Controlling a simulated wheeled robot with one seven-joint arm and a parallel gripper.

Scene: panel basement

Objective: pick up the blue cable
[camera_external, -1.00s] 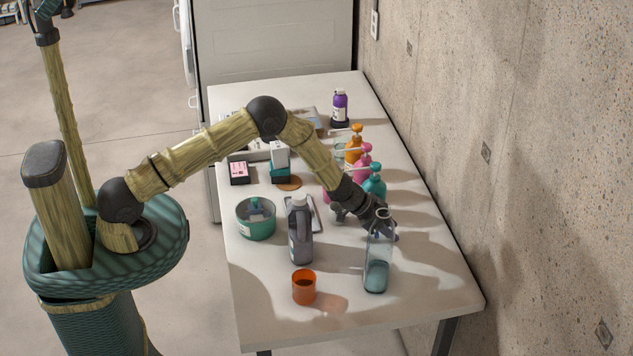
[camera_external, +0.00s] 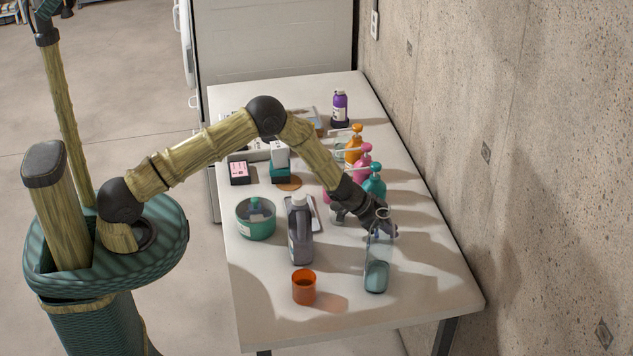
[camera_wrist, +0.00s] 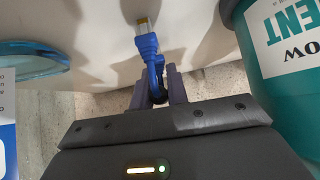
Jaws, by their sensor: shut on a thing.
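The blue cable (camera_wrist: 149,46) shows in the wrist view, its plug with a yellowish metal end pointing up the picture. My gripper (camera_wrist: 158,88) is shut on the cable just behind the plug, one dark finger on each side. In the external view my gripper (camera_external: 384,228) is low over the right part of the table, behind the clear bottle (camera_external: 377,268). I cannot make out the cable there; the gripper and bottle cover that spot.
The wrist view has a teal labelled container (camera_wrist: 288,105) close at right and a blue-rimmed glass dish (camera_wrist: 35,62) at left. A grey bottle (camera_external: 300,238), an orange cup (camera_external: 304,290) and a teal pump bottle (camera_external: 375,184) stand around my gripper.

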